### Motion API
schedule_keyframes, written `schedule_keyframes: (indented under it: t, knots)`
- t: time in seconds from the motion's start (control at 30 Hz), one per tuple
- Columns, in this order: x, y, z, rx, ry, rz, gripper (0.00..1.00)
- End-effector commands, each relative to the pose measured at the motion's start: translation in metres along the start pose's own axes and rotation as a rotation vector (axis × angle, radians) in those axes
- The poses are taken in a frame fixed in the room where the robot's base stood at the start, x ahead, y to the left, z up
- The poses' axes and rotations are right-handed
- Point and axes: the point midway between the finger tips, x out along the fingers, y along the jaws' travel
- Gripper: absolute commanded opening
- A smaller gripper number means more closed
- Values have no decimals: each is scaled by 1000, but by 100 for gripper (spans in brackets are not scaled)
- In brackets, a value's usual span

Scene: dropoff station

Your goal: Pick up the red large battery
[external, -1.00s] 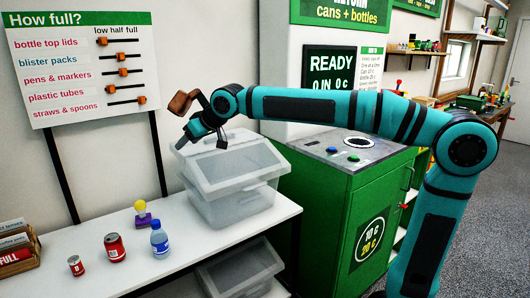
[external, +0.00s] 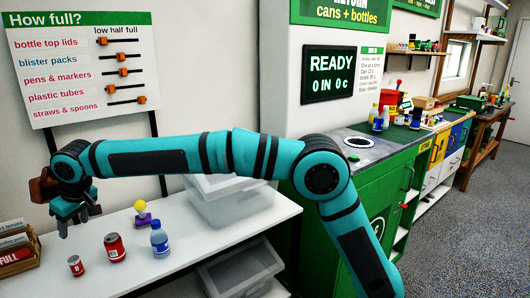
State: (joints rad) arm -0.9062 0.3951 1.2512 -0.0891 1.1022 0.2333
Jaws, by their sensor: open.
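Two red cylinders stand upright on the white shelf: a small one (external: 75,265) with a light metallic-looking top near the front left, and a larger one (external: 114,247) with a pale label to its right. The small one looks most like the red large battery, but its label is too small to read. My gripper (external: 78,220) is open and empty, pointing down above and behind the two red cylinders in the external view. It touches neither, and both are in plain view.
A blue bottle (external: 159,239) and a purple-and-yellow item (external: 142,213) stand right of the red cylinders. A box of cards (external: 17,250) is at the left edge. A clear lidded bin (external: 232,203) stands at the shelf's right, partly behind my arm.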

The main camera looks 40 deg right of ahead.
Motion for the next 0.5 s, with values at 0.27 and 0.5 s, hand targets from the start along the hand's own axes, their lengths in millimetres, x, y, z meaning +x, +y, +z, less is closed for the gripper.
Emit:
schedule_keyframes:
  t: [0.27, 0.5]
  knots:
    - [28, -8, 0, -6, -12, 0, 55]
    - [71, -7, 0, -5, -12, 0, 55]
